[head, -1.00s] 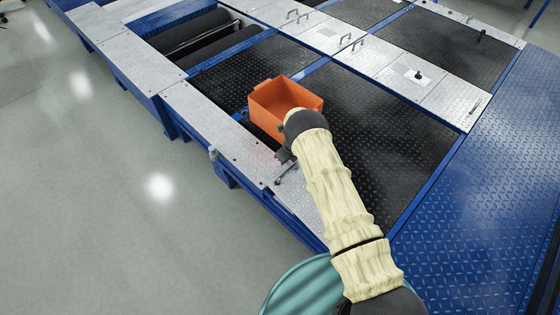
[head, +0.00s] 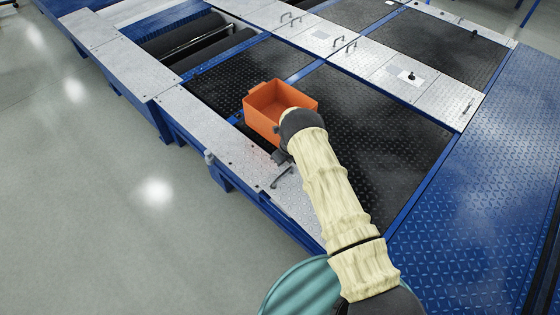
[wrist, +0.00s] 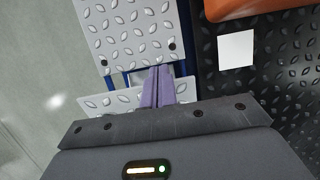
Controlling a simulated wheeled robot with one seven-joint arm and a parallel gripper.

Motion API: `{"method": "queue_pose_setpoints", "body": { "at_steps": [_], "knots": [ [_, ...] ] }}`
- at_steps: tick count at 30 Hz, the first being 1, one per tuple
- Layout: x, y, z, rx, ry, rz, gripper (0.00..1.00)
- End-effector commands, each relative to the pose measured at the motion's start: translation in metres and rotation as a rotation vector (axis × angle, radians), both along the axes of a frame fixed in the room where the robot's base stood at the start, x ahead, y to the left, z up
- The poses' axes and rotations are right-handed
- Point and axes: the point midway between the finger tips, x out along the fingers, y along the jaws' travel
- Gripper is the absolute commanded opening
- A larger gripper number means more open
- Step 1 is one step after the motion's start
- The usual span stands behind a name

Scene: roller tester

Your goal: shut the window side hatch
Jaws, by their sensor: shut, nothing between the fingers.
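A silver tread-plate strip (head: 240,146) runs along the near left side of the blue frame. A small dark handle (head: 281,178) stands on it, just below my gripper (head: 279,158). In the wrist view, my gripper's purple fingers (wrist: 163,88) are pressed together with nothing between them. They point at a gap between an upper tread-plate panel (wrist: 128,35) and a lower plate piece (wrist: 103,101), with blue frame showing in the gap. Which panel is the window side hatch, and how far open it is, I cannot tell. My wrist hides part of this area.
An orange bin (head: 262,122) stands on the black tread plate (head: 385,130) right beside my gripper. A small post (head: 209,157) rises at the strip's outer edge. A teal round object (head: 300,287) is at the bottom. The grey floor (head: 90,220) at left is clear.

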Motion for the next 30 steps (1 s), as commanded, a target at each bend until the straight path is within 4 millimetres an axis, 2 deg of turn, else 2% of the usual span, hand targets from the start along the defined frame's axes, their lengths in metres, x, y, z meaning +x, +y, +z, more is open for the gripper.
{"method": "queue_pose_setpoints", "body": {
  "at_steps": [1,3,5,15,21,29,30],
  "knots": [
    [0.0,-0.002,0.014,0.0,-0.002,-0.002,0.0],
    [-0.001,-0.003,0.026,0.0,-0.002,-0.002,0.0],
    [0.004,0.004,0.031,0.001,-0.005,0.004,0.0],
    [0.029,0.029,0.085,0.0,-0.005,0.0,0.0],
    [0.035,0.039,0.101,-0.001,-0.001,0.001,0.0],
    [0.035,0.04,0.102,0.0,0.0,0.0,0.0],
    [0.035,0.04,0.102,0.0,0.0,0.0,0.04]
  ]
}}
